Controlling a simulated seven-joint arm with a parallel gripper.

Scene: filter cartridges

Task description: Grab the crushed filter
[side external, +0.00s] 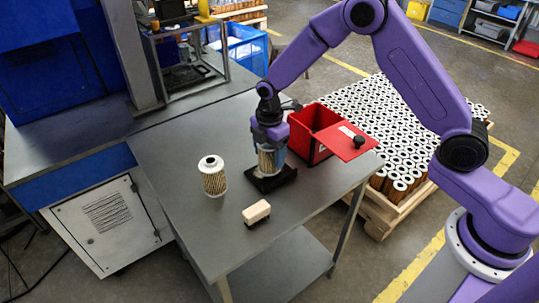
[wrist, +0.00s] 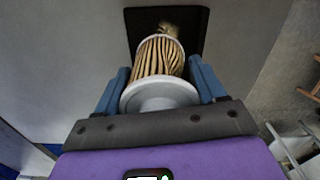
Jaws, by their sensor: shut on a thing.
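A pleated tan filter with a white end cap (wrist: 158,90) is between the two blue fingers of my gripper (wrist: 164,90) in the wrist view. In the side view my gripper (side external: 269,150) points down and is shut on this filter (side external: 266,161), over a black square base (side external: 271,180). I cannot tell whether the filter's lower end touches the base. Any crushing is hard to make out. Another filter (side external: 213,180), with white end caps and a tan pleated body, stands upright on the table to the left, apart from my gripper.
A red box (side external: 317,130) with a red lid panel and black knob (side external: 359,141) is right behind my gripper. A cream-topped brush-like block (side external: 256,211) lies near the front of the grey table (side external: 180,140). A pallet of many filters (side external: 400,120) stands beyond the table.

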